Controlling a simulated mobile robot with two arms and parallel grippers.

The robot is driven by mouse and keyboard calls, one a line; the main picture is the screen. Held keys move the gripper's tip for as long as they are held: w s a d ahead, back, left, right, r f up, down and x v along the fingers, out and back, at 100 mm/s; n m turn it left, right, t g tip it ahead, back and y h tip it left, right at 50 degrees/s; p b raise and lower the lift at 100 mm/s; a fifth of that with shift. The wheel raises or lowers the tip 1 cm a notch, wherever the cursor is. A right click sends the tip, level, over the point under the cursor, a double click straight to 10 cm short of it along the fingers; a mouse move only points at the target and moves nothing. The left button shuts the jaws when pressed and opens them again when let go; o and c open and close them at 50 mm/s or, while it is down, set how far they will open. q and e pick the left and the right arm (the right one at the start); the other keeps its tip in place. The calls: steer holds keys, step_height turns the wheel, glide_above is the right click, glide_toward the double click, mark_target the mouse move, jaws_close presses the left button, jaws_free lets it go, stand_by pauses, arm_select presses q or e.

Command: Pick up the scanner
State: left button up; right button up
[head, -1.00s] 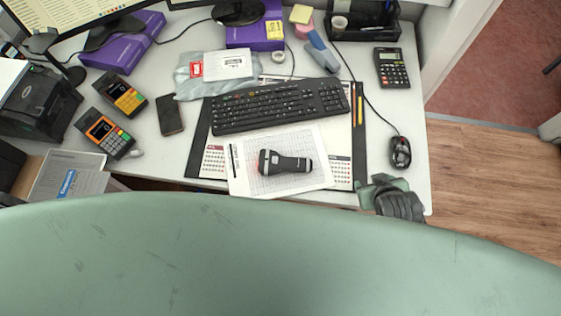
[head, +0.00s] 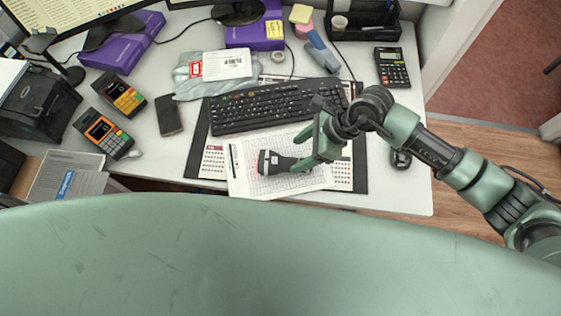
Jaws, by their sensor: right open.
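The scanner (head: 274,162) is a dark grey hand-held device with a reddish front end. It lies on a white sheet of paper (head: 241,178) on the dark desk mat, front end to the left. My right gripper (head: 298,153) is open at the right end of the scanner, close to its handle. The gripper and wrist hide part of the handle, and I cannot tell whether the fingers touch it. My left gripper is not in view.
A black keyboard (head: 235,112) lies just behind the scanner. A mouse (head: 401,160) is partly hidden under my right arm. Two card terminals (head: 103,133) and a phone (head: 169,115) are to the left. A calculator (head: 392,67) is at the back right. The desk's front edge is close.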

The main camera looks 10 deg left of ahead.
mark_target(286, 163)
steer(key=d+f+h, duration=0.1)
steer(key=w+d+f, duration=0.1)
steer(key=d, duration=0.1)
steer(key=shift+n+h, duration=0.3)
steer(key=shift+h, duration=0.1)
steer(key=p+x, duration=0.1)
steer(key=x, duration=0.2)
steer(key=p+x, duration=0.1)
steer(key=x, duration=0.2)
steer(key=shift+w+d+f, duration=0.15)
steer(key=shift+f, duration=0.45)
steer(key=shift+c, duration=0.3)
jaws_close()
